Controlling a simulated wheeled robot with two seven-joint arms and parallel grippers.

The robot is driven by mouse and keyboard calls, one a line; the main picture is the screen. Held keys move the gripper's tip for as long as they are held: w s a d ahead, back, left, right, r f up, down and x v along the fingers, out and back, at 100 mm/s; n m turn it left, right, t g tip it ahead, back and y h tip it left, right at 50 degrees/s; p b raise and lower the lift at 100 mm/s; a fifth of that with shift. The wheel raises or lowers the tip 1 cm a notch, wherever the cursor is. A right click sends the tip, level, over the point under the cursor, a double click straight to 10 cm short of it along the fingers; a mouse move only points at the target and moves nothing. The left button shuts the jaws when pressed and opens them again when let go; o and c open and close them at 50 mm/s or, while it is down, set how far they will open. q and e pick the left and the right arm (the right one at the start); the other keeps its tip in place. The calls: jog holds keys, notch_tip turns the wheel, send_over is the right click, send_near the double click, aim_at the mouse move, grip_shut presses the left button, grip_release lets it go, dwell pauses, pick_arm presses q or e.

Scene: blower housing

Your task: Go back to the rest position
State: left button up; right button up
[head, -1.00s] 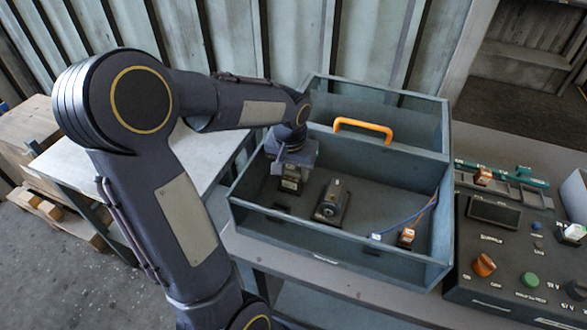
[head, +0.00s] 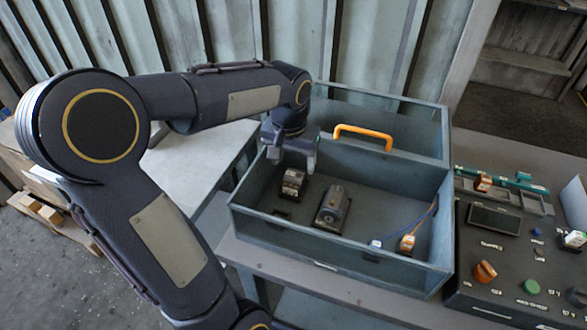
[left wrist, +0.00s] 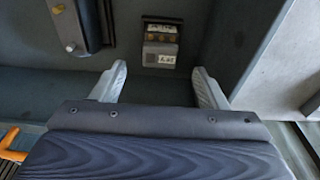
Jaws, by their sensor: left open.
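My left gripper (head: 293,160) is over the left part of the grey-blue housing box (head: 345,253), above its floor. In the left wrist view its two fingers (left wrist: 160,85) are spread apart with nothing between them. A small dark block with a pale label (head: 292,183) stands on the box floor just below the gripper. In the left wrist view this block (left wrist: 160,45) lies beyond the fingertips, apart from them. A dark motor-like part (head: 332,207) stands to its right. My right gripper does not show.
An orange-and-white connector (head: 407,242) with a blue cable lies at the box's right. A control panel (head: 510,265) with knobs stands right of the box. A pale table (head: 205,160) is at the left.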

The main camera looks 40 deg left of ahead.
pick_arm(q)
jog(key=shift+s+r, duration=0.15)
jog(key=shift+r, duration=0.4)
